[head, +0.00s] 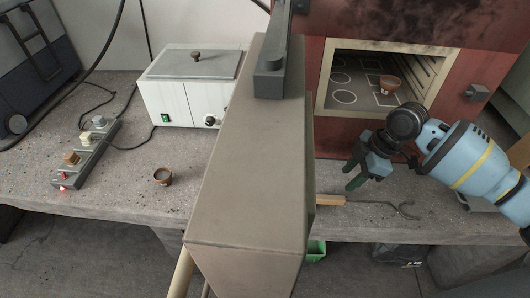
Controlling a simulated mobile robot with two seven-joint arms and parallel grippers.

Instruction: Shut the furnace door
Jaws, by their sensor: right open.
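The furnace (335,150) is a red box with a scorched top at the back right. Its chamber is exposed, and a small brown cup (389,84) sits inside on a floor marked with outlines. The furnace door (245,165) is a thick grey-brown slab standing wide open, swung out toward me at the left of the opening. A dark grey handle (271,82) is on its upper part. My right gripper (352,172) is open and empty, in front of the furnace below the opening, to the right of the door and apart from it. My left gripper is not in view.
A white box with a grey lid (180,95) stands left of the door. A small cup (162,177) and a power strip (88,153) lie on the concrete bench (125,200). A wooden-handled forked tool (370,202) lies near the front edge. A latch block (478,92) is on the furnace's right.

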